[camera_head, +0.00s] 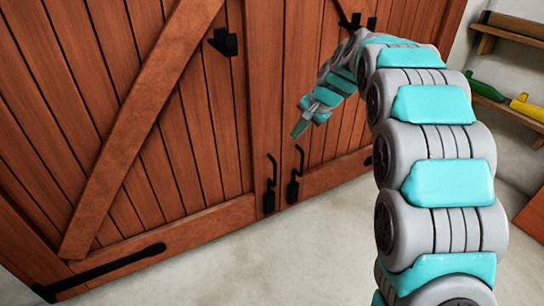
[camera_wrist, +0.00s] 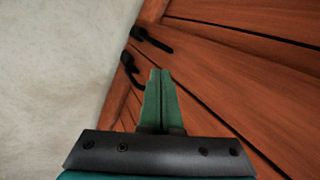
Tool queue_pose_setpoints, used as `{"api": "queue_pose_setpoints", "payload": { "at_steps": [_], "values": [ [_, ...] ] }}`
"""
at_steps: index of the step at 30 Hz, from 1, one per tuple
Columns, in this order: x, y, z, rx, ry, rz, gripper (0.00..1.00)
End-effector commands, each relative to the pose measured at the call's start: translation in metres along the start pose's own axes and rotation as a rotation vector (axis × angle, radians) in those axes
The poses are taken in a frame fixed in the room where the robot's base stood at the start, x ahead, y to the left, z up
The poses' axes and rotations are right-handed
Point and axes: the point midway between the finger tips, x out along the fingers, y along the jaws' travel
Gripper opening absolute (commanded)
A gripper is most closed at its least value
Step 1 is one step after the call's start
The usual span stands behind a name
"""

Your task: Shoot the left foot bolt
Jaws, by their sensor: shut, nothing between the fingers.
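The left foot bolt (camera_head: 269,186) is a black rod with a bent top handle, low on the left door leaf (camera_head: 135,130). A matching right foot bolt (camera_head: 293,182) stands beside it on the right leaf. My gripper (camera_head: 299,129) is shut and empty, above both bolts and apart from them, with its green fingers pointing down. In the wrist view my gripper (camera_wrist: 160,72) points toward the bolts. The left foot bolt (camera_wrist: 150,39) appears to be the upper one there, and the right foot bolt (camera_wrist: 130,68) the lower. Whether the rods touch the floor is unclear.
A black latch piece (camera_head: 223,42) sits higher on the left leaf. A long black hinge strap (camera_head: 105,272) runs along its bottom. Wall shelves (camera_head: 510,107) with green and yellow bottles are at the right. The pale floor (camera_head: 235,265) before the doors is clear.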

Motion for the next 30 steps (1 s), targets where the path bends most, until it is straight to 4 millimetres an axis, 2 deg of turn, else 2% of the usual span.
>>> {"api": "queue_pose_setpoints", "payload": {
  "at_steps": [9,14,30],
  "values": [
    [0.001,0.0,0.0,0.0,0.0,0.0,0.0],
    [0.012,0.0,0.0,0.0,0.0,0.001,0.0],
    [0.111,0.001,0.001,-0.001,-0.003,0.002,0.0]
  ]
}}
